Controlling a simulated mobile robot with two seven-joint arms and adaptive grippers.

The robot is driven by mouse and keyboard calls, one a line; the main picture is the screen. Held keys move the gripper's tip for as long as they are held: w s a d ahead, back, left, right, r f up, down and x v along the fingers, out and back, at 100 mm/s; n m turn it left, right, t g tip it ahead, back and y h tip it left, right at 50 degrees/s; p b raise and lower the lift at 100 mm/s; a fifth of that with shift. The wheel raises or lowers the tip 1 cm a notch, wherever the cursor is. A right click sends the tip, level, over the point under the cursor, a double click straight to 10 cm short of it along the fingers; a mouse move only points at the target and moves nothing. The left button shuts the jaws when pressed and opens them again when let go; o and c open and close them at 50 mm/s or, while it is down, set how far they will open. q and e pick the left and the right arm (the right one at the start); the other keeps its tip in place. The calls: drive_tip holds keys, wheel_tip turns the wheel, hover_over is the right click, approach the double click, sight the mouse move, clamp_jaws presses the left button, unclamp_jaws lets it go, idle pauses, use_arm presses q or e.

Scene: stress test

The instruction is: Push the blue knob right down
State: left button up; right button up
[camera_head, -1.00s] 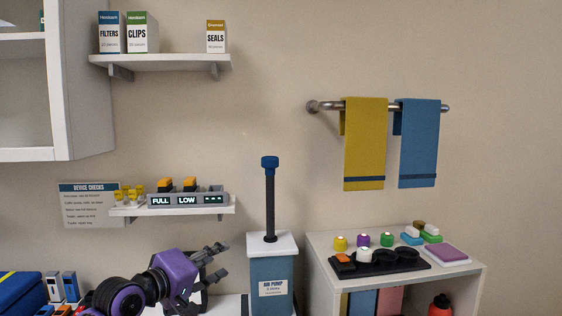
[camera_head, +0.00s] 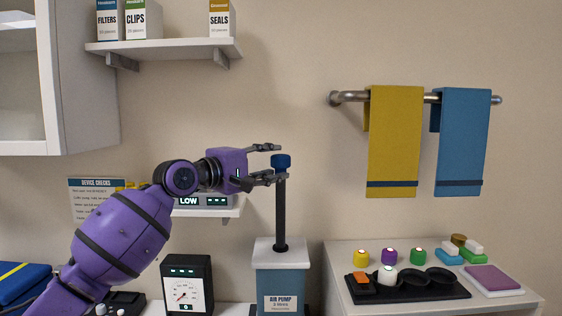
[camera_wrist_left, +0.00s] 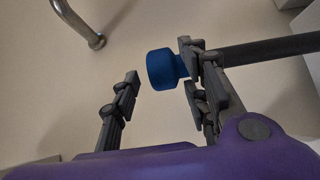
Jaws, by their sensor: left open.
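The blue knob (camera_head: 281,161) tops a dark upright rod (camera_head: 280,215) that rises high out of the air pump (camera_head: 280,283), a blue-grey box with a white lid. My left gripper (camera_head: 268,163) is open at the height of the knob, with its fingers pointing right. In the left wrist view the knob (camera_wrist_left: 162,69) shows between the open fingers, closer to the right-hand ones, which overlap the rod just below it. Whether they touch the rod I cannot tell. My right gripper is not in view.
A gauge box (camera_head: 187,285) stands left of the pump. A wall shelf (camera_head: 218,212) with lit displays is behind my arm. To the right, a cabinet top (camera_head: 335,262) holds a black tray and small coloured items. Towels (camera_head: 394,140) hang on a rail above it.

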sight(273, 162)
use_arm(q)
drive_tip(key=x, duration=0.3)
drive_tip(key=shift+w+d, duration=0.2)
drive_tip(key=shift+d, duration=0.05)
drive_tip(key=shift+c, duration=0.2)
clamp_jaws()
